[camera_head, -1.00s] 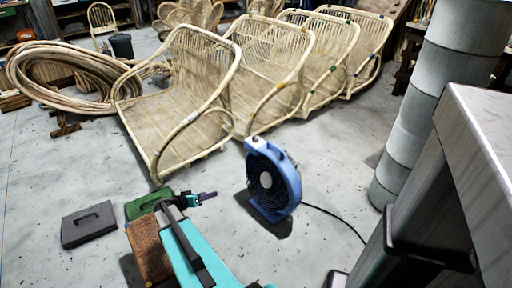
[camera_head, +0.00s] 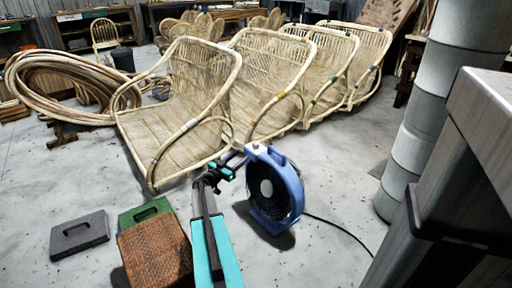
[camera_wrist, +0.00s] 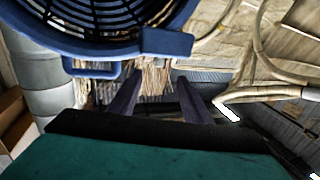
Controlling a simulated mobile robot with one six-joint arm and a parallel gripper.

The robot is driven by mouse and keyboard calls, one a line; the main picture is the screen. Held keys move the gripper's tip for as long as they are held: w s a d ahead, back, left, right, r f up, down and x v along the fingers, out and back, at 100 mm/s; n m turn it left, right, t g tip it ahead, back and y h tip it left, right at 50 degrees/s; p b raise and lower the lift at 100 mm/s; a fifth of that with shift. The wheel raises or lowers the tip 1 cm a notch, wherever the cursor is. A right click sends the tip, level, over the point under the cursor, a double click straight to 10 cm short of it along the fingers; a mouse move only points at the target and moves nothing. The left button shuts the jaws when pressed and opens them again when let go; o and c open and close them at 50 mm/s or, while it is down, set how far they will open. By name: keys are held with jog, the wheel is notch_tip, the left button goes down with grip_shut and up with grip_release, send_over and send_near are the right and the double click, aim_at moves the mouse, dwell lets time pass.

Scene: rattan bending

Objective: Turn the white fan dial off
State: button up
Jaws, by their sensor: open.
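The blue fan (camera_head: 273,190) stands on the concrete floor, its round black grille facing the lower left. Its small white dial (camera_head: 255,147) is on the top left of the housing. My gripper (camera_head: 240,158) is beside the fan's upper left, close to the dial; I cannot tell whether it touches. In the wrist view the fan (camera_wrist: 60,38) fills the top, and the two dark purple fingers of my gripper (camera_wrist: 157,88) stand apart with nothing between them. I cannot make out the dial there, nor its setting.
Rattan chair frames (camera_head: 180,105) stand in a row just behind the fan. A brown woven box (camera_head: 155,250), a green case (camera_head: 145,212) and a grey case (camera_head: 79,235) are at lower left. The fan's black cable (camera_head: 340,228) runs right. Grey ducting (camera_head: 415,150) stands at right.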

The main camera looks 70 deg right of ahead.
aim_at(254, 146)
jog(key=b+x, duration=0.2)
jog(key=x, duration=1.1)
jog(key=shift+s+d+f, duration=0.1)
jog(key=shift+d, duration=0.25)
jog(key=shift+b, duration=0.3)
jog(key=c, duration=1)
